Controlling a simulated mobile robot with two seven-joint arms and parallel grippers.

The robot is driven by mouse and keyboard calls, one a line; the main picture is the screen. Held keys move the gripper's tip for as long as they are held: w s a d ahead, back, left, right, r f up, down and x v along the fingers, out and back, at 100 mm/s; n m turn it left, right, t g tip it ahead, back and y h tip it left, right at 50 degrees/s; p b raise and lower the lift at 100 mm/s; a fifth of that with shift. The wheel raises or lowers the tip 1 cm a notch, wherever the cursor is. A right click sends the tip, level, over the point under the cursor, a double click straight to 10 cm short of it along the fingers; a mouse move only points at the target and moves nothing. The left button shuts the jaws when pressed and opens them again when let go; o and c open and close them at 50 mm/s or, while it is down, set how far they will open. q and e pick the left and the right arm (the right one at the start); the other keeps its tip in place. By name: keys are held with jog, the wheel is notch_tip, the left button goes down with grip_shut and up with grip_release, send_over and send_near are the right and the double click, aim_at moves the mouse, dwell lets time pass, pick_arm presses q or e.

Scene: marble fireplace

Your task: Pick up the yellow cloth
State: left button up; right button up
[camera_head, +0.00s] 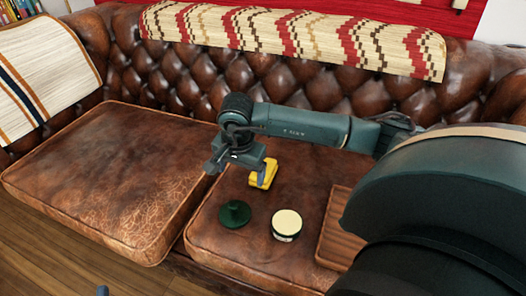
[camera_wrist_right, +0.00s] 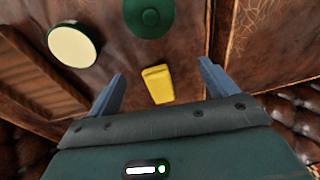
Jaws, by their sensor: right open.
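The yellow cloth (camera_head: 264,173) is a small folded block lying on the brown leather sofa seat. In the right wrist view the yellow cloth (camera_wrist_right: 158,84) lies between the lines of the two fingers. My right gripper (camera_head: 237,172) is above the seat beside the cloth, and one finger overlaps it in the head view. In the wrist view the right gripper (camera_wrist_right: 160,71) is open, with nothing held. A small blue-grey tip at the head view's bottom left looks like part of my left gripper (camera_head: 102,291); the rest is out of frame.
A dark green round object (camera_head: 235,214) and a cream-lidded round tin (camera_head: 287,224) sit in front of the cloth. A ribbed wooden tray (camera_head: 336,229) lies to the right. The left seat cushion (camera_head: 100,180) is clear. The tufted backrest (camera_head: 185,75) rises behind.

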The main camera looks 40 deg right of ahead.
jog(key=w+d+f+h+b, duration=0.1)
jog(key=d, duration=0.2)
jog(key=w+d+f+h+b, duration=0.1)
jog(key=d+f, duration=0.1)
jog(key=d, duration=0.1)
jog(key=w+d+f+b, duration=0.1)
jog(key=d+f, duration=0.1)
jog(key=shift+d+h+b, duration=0.4)
jog(key=b+x, duration=0.1)
jog(key=x, duration=0.1)
jog(key=b+x, duration=0.2)
jog(key=x, duration=0.1)
jog(key=shift+w+d+f, duration=0.15)
jog(key=shift+w+d, duration=0.1)
jog(key=shift+d, duration=0.05)
pick_arm(q)
jog(key=shift+w+d+r+m+t+h, duration=0.15)
jog(key=shift+r+m+t+h, duration=0.25)
jog(key=shift+r+m+h, duration=0.5)
jog(key=shift+w+a+r+m+t+h, duration=0.1)
jog(key=shift+w+r+m+t+h, duration=0.25)
jog(key=shift+r+m+h, duration=0.45)
jog(key=shift+w+d+r+m+t+h, duration=0.1)
jog(key=shift+r+m+t+h, duration=0.35)
jog(key=shift+r+m+h, duration=0.45)
pick_arm(e)
jog(key=shift+w+d+f, duration=0.1)
jog(key=shift+d+f, duration=0.05)
jog(key=shift+f, duration=0.2)
jog(key=c, duration=1.1)
